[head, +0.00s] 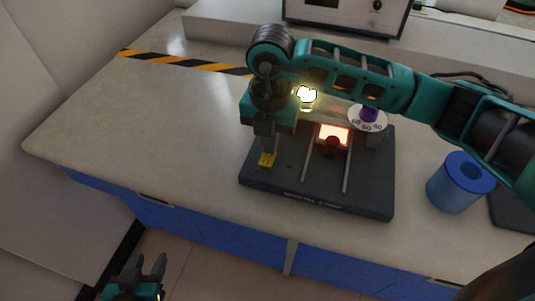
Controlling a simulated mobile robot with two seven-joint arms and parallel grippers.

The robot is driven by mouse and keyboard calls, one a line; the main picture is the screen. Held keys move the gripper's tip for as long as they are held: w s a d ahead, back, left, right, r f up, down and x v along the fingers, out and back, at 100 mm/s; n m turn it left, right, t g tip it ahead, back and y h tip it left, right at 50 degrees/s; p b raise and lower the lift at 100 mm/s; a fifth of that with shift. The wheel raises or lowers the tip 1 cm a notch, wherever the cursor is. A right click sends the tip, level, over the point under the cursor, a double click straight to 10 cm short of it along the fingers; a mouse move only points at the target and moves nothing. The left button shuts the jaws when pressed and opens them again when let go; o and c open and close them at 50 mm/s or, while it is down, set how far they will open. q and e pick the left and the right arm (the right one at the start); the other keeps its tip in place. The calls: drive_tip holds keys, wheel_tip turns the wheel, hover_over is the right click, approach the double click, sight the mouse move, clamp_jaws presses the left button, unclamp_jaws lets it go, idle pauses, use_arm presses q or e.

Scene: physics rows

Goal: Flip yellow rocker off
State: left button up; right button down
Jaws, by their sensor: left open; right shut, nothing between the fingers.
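The yellow rocker (267,160) sits at the left front of a dark control panel (300,192) on the bench. My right gripper (265,146) points down right above the rocker, shut and empty. Its fingertips are at or just over the rocker's back edge; I cannot tell whether they touch. The rocker's tilt is too small to make out. A lamp (306,95) behind glows pale yellow. My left gripper (148,268) is open and empty, low at the bottom left, in front of the bench.
A blue hollow cylinder (458,187) stands to the right. The bench top (165,115) at left is clear.

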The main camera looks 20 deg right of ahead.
wheel_tip(320, 180, up, 7)
drive_tip(key=p, duration=0.4)
drive_tip(key=shift+f, duration=0.2)
idle(0.5)
